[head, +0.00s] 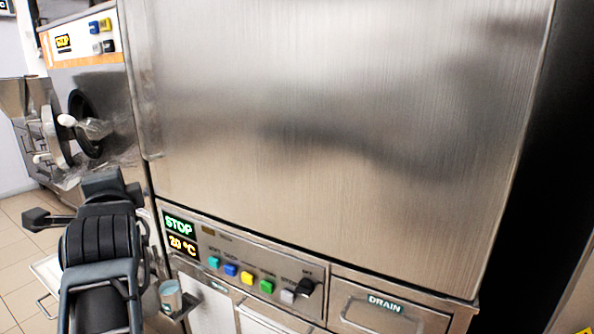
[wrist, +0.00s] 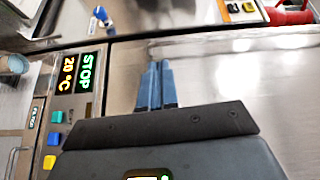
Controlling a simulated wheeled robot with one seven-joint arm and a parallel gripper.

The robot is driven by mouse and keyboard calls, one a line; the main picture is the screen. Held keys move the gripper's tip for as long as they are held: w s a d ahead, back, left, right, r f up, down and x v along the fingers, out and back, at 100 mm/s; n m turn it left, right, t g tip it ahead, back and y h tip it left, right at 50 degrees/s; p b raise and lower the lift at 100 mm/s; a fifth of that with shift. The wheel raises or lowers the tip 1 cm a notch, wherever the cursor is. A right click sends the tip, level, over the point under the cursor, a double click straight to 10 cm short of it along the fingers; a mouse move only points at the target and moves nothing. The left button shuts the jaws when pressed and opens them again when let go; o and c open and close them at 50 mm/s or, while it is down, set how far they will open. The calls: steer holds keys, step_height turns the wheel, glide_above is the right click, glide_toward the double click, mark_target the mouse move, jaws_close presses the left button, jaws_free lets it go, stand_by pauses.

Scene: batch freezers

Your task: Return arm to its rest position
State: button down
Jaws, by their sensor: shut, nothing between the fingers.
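My arm shows at the lower left of the head view, in front of the left edge of a large steel cabinet (head: 340,110). The fingertips are hidden in the head view. In the wrist view, my gripper (wrist: 157,70) has its two blue fingers side by side and touching, with nothing held. It is over the steel front, close to the lit STOP and 20 °C display (wrist: 77,72).
A DRAIN drawer (head: 390,305) is at lower right. A small cup (head: 171,296) stands beside my arm. A second machine (head: 85,100) with a round door is at left. Tiled floor (head: 20,265) shows beyond.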

steer(key=d+f+n+t+h, duration=0.1)
steer(key=d+f+n, duration=0.1)
steer(key=d+f, duration=0.65)
steer(key=d+f+n+h, duration=0.15)
steer(key=d+f, duration=0.45)
steer(key=d, duration=0.6)
steer(key=s+d+f+n+h, duration=0.1)
steer(key=s+d+f+n, duration=0.1)
steer(key=s+d+f, duration=0.35)
steer(key=s+d+f+n, duration=0.1)
steer(key=s+d+f, duration=0.15)
steer(key=d, duration=0.65)
steer(key=s+d+f+n+h, duration=0.1)
steer(key=s+d+f+n, duration=0.2)
steer(key=d, duration=0.4)
steer(key=s+d+f+n+h+p, duration=0.1)
steer(key=s+d, duration=0.4)
steer(key=s, duration=0.6)
steer(key=s+d+f+n+h, duration=0.1)
steer(key=s+d, duration=0.5)
steer(key=s, duration=0.5)
steer(key=s+r+g+h, duration=0.1)
steer(key=s+r, duration=0.3)
steer(key=s, duration=0.5)
steer(key=s+r+h, duration=0.1)
steer(key=s+r, duration=0.4)
steer(key=s, duration=0.4)
steer(key=shift+d+g+p, duration=0.3)
steer(key=shift+g+p, duration=0.1)
